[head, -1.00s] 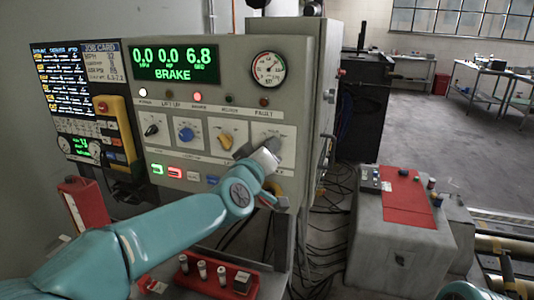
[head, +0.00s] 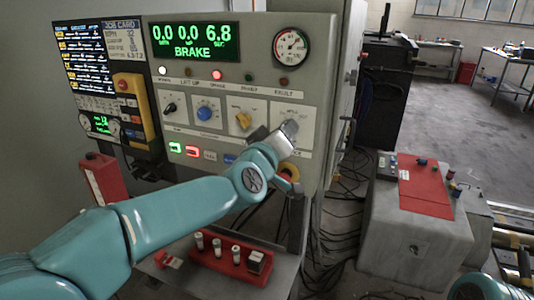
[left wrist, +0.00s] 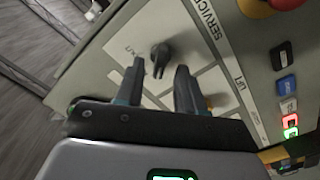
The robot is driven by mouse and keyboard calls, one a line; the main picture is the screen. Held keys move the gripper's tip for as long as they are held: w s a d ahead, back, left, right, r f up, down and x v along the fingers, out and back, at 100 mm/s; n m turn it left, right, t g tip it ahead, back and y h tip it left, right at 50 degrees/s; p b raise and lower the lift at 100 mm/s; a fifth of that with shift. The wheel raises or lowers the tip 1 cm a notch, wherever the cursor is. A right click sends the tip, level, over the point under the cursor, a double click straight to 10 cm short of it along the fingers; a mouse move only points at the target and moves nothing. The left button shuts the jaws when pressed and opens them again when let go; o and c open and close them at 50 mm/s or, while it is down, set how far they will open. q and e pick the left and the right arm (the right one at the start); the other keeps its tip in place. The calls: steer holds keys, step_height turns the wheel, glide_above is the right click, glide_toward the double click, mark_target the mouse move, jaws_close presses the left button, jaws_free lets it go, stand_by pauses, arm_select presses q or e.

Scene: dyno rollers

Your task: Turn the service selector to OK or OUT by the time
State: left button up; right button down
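The service selector is a black knob (left wrist: 163,57) on a pale plate, beside the word SERVICE in the left wrist view. In the head view my left gripper (head: 288,130) covers most of its plate, at the right end of the dial row on the grey console (head: 325,85). My left gripper also shows in the left wrist view (left wrist: 156,80). Its two dark fingers are apart, with the knob just beyond and between their tips. I cannot tell whether they touch it. The knob's pointer setting is not clear. My right gripper is out of view.
The display (head: 195,41) reads 0.0, 0.0, 6.8 and BRAKE. A yellow knob (head: 242,119) and a blue knob (head: 207,113) sit left of the gripper. A red tray (head: 230,260) stands below my left arm. A grey pedestal (head: 410,235) stands at right.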

arm_select(q)
steer(key=b+v, duration=0.1)
steer(key=v, duration=1.3)
steer(key=shift+s+r, duration=0.1)
steer(key=w+a+f+n+g+y+p, duration=0.1)
steer(key=w+a+f+y, duration=0.15)
steer(key=f, duration=0.45)
steer(key=w+a+f+g+y, duration=0.1)
steer(key=w+a+f+g, duration=0.15)
steer(key=f, duration=0.45)
steer(key=s+a+f+g+p, duration=0.1)
steer(key=a+f+g, duration=0.1)
steer(key=f, duration=0.8)
steer(key=s+a+f+g+p, duration=0.1)
steer(key=s+a+f+g, duration=0.1)
steer(key=f, duration=0.8)
steer(key=s+a+f+m+g, duration=0.15)
steer(key=s+f+g, duration=0.45)
steer(key=s+f, duration=0.85)
steer(key=s+d+f+m+g+h+p, duration=0.1)
steer(key=s+d+f+m+g+h, duration=0.1)
steer(key=s, duration=0.9)
step_height(320, 180, down, 3)
steer(key=shift+s+d+r+g, duration=0.2)
steer(key=shift+d+g, duration=0.45)
steer(key=shift+d, duration=0.3)
